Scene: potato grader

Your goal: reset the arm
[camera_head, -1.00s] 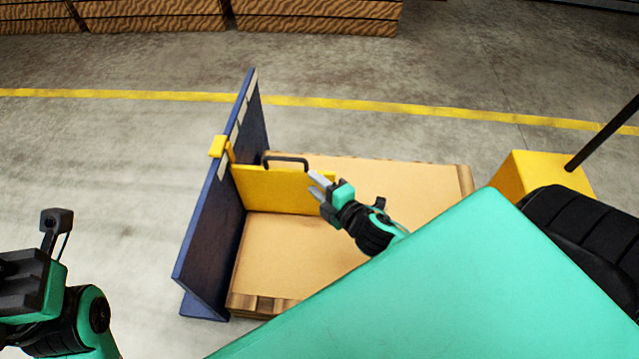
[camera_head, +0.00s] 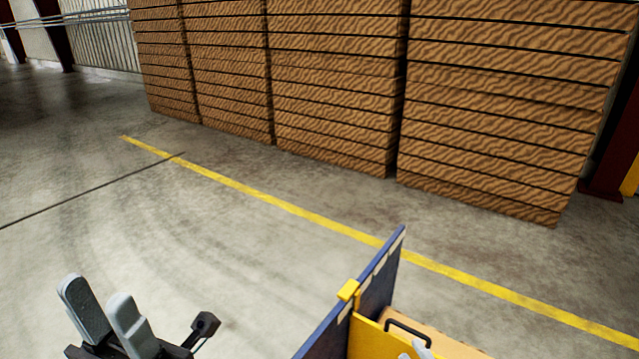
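My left gripper (camera_head: 97,292) is at the bottom left, its two grey fingers pointing up with a gap between them. It is open and empty above bare floor. Only fingertips of my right gripper (camera_head: 421,349) show at the bottom edge, close to the black handle (camera_head: 408,328) on a yellow panel (camera_head: 368,340). The rest of that gripper is out of frame, so its opening and any contact with the handle cannot be told.
A blue upright board (camera_head: 375,284) with a yellow clip (camera_head: 348,290) stands at the bottom centre. Part of a tan surface (camera_head: 440,342) shows right of it. Tall wooden crate stacks (camera_head: 330,90) line the back. Floor at left is clear, crossed by a yellow line (camera_head: 270,199).

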